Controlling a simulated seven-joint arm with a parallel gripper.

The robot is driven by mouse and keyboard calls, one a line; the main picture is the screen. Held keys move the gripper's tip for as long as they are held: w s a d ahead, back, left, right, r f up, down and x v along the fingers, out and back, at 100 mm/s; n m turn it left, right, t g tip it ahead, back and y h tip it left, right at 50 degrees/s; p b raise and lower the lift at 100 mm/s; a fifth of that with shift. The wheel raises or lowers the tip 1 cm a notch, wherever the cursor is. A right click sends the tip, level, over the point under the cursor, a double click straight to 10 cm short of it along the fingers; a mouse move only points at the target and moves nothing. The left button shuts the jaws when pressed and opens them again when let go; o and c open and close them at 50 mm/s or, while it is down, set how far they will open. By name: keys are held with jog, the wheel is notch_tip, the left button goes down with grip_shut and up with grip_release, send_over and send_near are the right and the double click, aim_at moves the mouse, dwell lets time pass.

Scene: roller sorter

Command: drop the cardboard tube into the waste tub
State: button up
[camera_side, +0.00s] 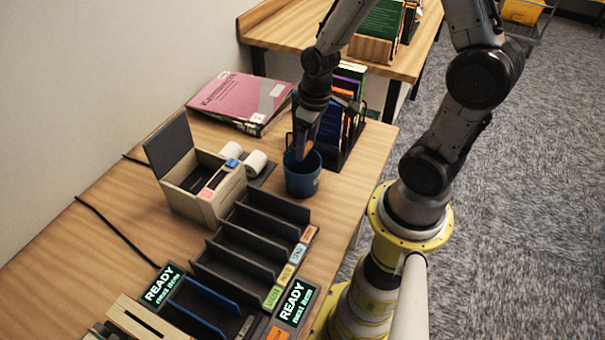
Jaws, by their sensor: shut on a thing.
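My gripper (303,143) points down over the mouth of a blue round tub (303,184), which I take for the waste tub. It is shut on a small brownish thing (304,150), which looks like the cardboard tube. The tube's lower end is at or just inside the tub's rim; the fingers and rim hide most of it, so I cannot tell how deep it sits. The tub stands upright on the wooden table.
Left of the tub are white rolls (256,163) and an open-lidded box (203,190). A dark slotted sorter (236,262) stands in front, with lit READY displays (296,303). Upright books (350,115) stand close behind the tub; a pink book (238,97) lies behind left.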

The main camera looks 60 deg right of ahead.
jog(key=shift+f, duration=0.45)
jog(key=o, duration=1.3)
jog(key=shift+r, duration=0.1)
jog(key=r, duration=0.4)
jog(key=s+r, duration=0.1)
jog(key=r, duration=0.8)
jog(key=shift+s+r, duration=0.25)
jog(key=shift+s, duration=0.1)
